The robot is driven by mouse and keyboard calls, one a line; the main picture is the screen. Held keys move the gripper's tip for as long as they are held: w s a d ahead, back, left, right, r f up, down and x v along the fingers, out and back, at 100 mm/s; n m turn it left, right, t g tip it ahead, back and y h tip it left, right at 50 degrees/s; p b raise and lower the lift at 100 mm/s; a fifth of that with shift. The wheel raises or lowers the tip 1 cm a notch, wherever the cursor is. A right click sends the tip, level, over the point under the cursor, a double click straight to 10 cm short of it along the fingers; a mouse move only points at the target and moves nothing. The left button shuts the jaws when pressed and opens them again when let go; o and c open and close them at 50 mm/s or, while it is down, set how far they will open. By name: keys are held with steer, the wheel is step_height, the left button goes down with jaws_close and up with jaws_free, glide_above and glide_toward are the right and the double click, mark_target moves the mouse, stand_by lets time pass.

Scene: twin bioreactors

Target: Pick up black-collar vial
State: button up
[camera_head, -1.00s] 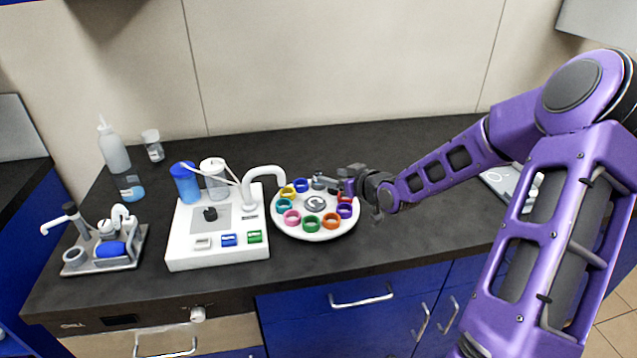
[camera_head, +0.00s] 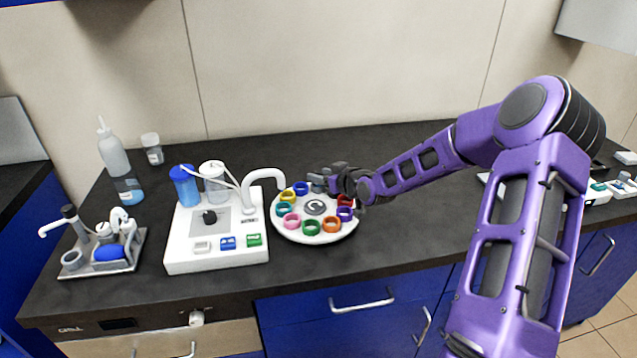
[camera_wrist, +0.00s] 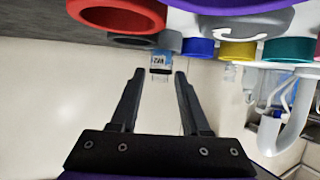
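A small clear vial (camera_wrist: 160,59) with a blue and white label shows in the wrist view, upside down in the picture, at a grey ring holder of the carousel. A thin dark band, perhaps its black collar, shows at its lower end in the picture. My gripper (camera_wrist: 159,74) is open, and its two dark fingers point toward the vial, which shows between the tips but apparently beyond them. In the head view my gripper (camera_head: 340,179) is at the back right of the round white carousel (camera_head: 288,231), where it hides part of the rim and holders.
Coloured ring holders line the carousel; the red one (camera_wrist: 118,16) is close in the wrist view. A white bioreactor unit (camera_head: 185,256) with a curved white spout (camera_head: 262,174) stands left of the carousel.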

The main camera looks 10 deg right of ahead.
jaws_close()
steer(key=shift+r, duration=0.1)
